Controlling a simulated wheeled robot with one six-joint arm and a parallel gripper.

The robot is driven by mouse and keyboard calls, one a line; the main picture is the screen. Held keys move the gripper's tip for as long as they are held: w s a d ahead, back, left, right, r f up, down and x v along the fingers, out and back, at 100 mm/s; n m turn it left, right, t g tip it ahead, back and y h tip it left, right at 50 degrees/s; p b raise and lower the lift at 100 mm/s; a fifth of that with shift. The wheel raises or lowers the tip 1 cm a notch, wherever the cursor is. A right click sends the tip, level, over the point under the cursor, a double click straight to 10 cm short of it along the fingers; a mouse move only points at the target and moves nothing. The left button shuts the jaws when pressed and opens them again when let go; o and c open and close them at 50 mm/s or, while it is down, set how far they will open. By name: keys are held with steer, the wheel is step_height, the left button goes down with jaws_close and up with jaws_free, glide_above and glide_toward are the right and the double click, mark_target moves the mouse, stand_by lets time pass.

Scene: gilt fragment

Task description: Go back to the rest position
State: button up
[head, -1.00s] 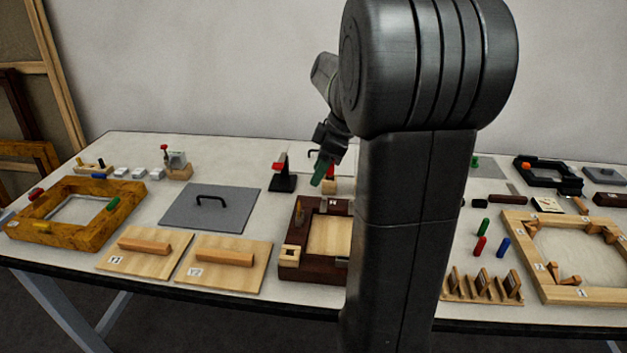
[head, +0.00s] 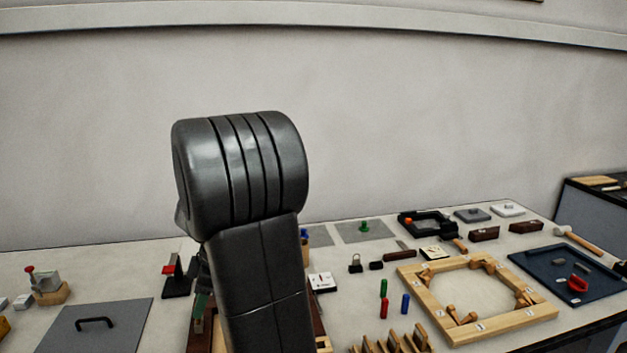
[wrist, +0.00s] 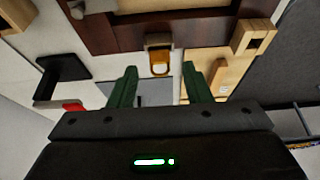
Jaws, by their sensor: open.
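My gripper (wrist: 160,88) shows in the wrist view with its two green fingers spread apart and nothing between them. Beyond the fingertips is a small orange-and-metal piece (wrist: 159,62) at the edge of a dark brown frame (wrist: 110,38). In the head view my own arm covers most of that frame, and only a sliver of a green finger shows beside it.
A grey plate with a black handle (head: 97,323) lies at the left. A black stand with a red top (head: 178,277) is beside my arm. A pale wooden frame (head: 415,303), colored pegs and a blue tray (head: 540,262) are at the right. The wall behind is bare.

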steer(key=x, duration=0.3)
steer(key=shift+f, duration=0.3)
steer(key=shift+r, duration=2.25)
